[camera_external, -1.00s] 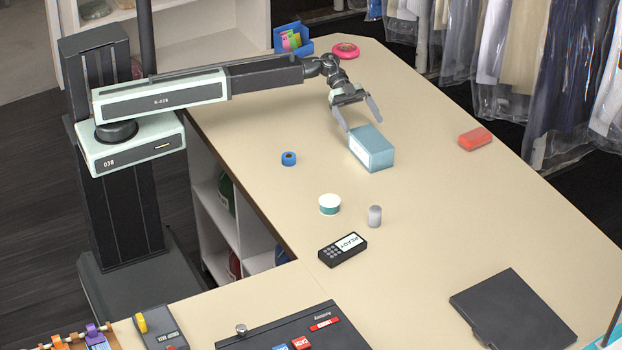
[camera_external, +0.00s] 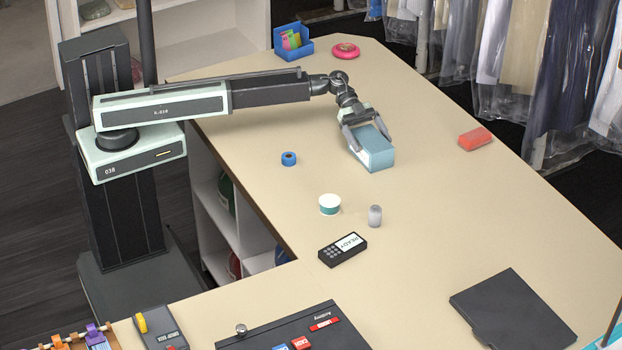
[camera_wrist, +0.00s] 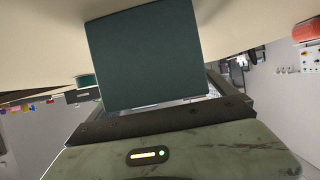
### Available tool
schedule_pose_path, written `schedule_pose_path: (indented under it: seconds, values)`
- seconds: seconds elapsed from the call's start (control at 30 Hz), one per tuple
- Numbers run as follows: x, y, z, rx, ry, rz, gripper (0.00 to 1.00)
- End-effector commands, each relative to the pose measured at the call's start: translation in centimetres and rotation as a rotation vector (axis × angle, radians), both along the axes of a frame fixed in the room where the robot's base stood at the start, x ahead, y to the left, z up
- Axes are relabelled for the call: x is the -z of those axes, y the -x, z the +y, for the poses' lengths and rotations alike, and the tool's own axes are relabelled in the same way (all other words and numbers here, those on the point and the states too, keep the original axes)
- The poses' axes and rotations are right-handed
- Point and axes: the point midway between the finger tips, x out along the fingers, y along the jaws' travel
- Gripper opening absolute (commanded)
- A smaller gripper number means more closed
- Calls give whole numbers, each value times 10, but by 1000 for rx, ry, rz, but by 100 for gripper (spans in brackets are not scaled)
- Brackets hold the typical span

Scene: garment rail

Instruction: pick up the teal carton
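The teal carton (camera_external: 377,157) stands on the beige counter, with a pale label on its left side. My gripper (camera_external: 368,137) is down at the carton from behind, its fingers spread to either side of the carton's upper part. No clear grip on it shows, and whether the fingertips touch its sides is hard to tell. In the wrist view the dark teal carton (camera_wrist: 145,55) fills the middle, in front of the gripper's palm. A finger shows at its right there; the left finger is mostly hidden.
Blue tape (camera_external: 289,158), a white-and-teal tub (camera_external: 329,204), a grey cylinder (camera_external: 375,215) and a black card terminal (camera_external: 343,249) are in front. A red block (camera_external: 475,139) lies right. A blue holder (camera_external: 293,42) and pink roll (camera_external: 345,50) stand behind. Counter around the carton is clear.

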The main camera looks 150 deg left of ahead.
Motion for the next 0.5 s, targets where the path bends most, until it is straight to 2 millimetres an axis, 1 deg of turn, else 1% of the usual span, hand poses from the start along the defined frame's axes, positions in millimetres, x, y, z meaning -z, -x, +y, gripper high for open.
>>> schedule_pose_path:
  seconds: [0.03, 0.07, 0.1, 0.17, 0.2, 0.23, 0.5]
  values:
    - [0, 0, 0, 0, 0, 0, 78]
    - [0, 0, 0, 0, 0, 0, 69]
    - [0, 0, 0, 0, 0, 0, 58]
    - [0, 0, 0, 0, 0, 0, 42]
    - [0, 0, 0, 0, 0, 0, 30]
    - [0, 0, 0, 0, 0, -1, 26]
    - [-3, 0, 0, 0, 0, 0, 26]
